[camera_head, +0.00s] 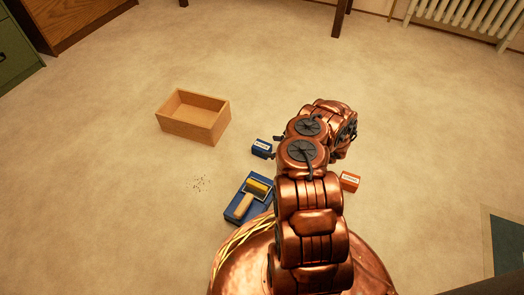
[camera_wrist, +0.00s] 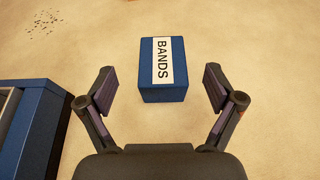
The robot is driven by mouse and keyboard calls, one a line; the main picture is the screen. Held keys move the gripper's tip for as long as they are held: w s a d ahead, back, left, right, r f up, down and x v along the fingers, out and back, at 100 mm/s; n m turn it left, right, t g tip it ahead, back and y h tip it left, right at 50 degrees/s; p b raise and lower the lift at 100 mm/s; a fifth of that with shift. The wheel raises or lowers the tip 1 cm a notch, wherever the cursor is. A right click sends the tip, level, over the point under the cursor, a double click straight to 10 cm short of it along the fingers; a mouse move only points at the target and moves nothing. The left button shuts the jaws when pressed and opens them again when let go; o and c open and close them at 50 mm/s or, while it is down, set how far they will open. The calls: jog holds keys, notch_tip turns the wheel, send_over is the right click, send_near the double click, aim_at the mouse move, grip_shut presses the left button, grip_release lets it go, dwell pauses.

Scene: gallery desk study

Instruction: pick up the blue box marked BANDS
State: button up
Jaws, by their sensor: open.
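The blue box marked BANDS (camera_wrist: 152,86) lies on the floor with its white label facing up in the wrist view. In the head view a small blue box with a white label (camera_head: 261,148) sits just left of my arm. My gripper (camera_wrist: 158,90) is open and empty, with one finger on each side of the box in the picture. A gap shows between the box and each finger, and the box lies slightly beyond the fingertips.
A blue paint tray (camera_head: 233,211) with a yellow roller (camera_head: 258,188) lies left of my arm; a blue edge (camera_wrist: 40,130) shows at left in the wrist view. An orange box (camera_head: 349,180) is at right. An open wooden box (camera_head: 190,130) stands farther off. Dark specks (camera_head: 200,183) dot the floor.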

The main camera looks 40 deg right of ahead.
aim_at(262, 145)
jog(key=b+x, duration=0.1)
jog(key=x, duration=0.1)
jog(key=b+x, duration=0.2)
jog(key=shift+w+d+f, duration=0.1)
jog(key=shift+w+f, duration=0.05)
jog(key=shift+f, duration=0.3)
jog(key=shift+w, duration=0.45)
jog(key=shift+c, duration=0.3)
jog(key=c, duration=1.2)
